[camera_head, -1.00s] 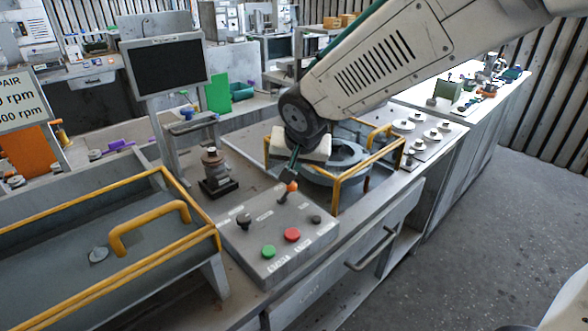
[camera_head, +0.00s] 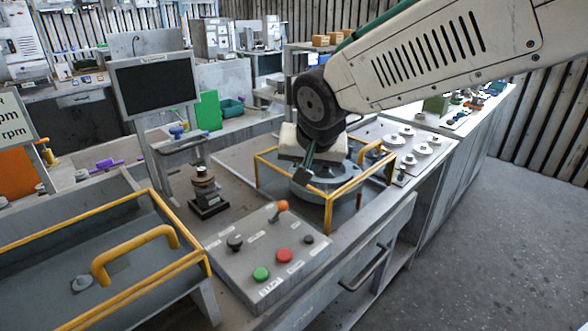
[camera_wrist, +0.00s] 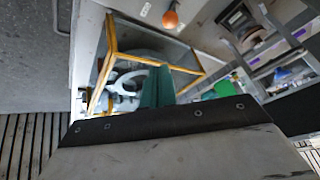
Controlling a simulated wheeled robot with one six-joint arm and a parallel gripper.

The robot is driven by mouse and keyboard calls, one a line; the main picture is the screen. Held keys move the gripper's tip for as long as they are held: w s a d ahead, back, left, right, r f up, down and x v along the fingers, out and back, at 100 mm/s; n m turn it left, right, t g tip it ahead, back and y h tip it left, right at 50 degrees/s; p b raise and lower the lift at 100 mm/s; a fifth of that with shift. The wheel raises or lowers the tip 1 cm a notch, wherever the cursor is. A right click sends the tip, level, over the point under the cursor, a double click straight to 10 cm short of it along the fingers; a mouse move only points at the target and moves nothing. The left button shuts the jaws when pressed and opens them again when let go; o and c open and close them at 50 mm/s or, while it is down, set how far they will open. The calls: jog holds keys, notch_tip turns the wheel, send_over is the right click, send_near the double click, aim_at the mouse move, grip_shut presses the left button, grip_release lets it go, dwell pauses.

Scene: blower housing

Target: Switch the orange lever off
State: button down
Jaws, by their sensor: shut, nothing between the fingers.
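The orange lever (camera_head: 282,206) stands at the back edge of the grey control panel (camera_head: 225,250), its stalk leaning up and to the right. Its orange knob also shows in the wrist view (camera_wrist: 171,19), at the top. My gripper (camera_head: 304,174) is shut and empty. The panel's label near the lever is too small to read.
The panel also has a green button (camera_head: 261,274), a red button (camera_head: 284,256) and black knobs. A yellow-railed housing (camera_head: 330,205) stands just behind and right. A yellow-railed tray (camera_head: 60,270) lies left. A dark stand (camera_head: 207,195) is behind the panel.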

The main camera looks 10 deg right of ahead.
jog(key=shift+s+d+r, duration=0.25)
jog(key=shift+s+r, duration=0.05)
jog(key=shift+s, duration=0.3)
jog(key=shift+s+d+r, duration=0.2)
jog(key=shift+s+r, duration=0.05)
jog(key=shift+s, duration=0.3)
jog(key=s+d+n+g, duration=0.1)
jog(key=s+d+g, duration=0.1)
jog(key=s+d, duration=0.4)
jog(key=s+d+f+n+g, duration=0.1)
jog(key=s+d, duration=0.6)
jog(key=s, duration=0.8)
jog(key=shift+s+d+f+g+h, duration=0.2)
jog(key=shift+s+d+g+h, duration=0.15)
jog(key=shift+g, duration=0.55)
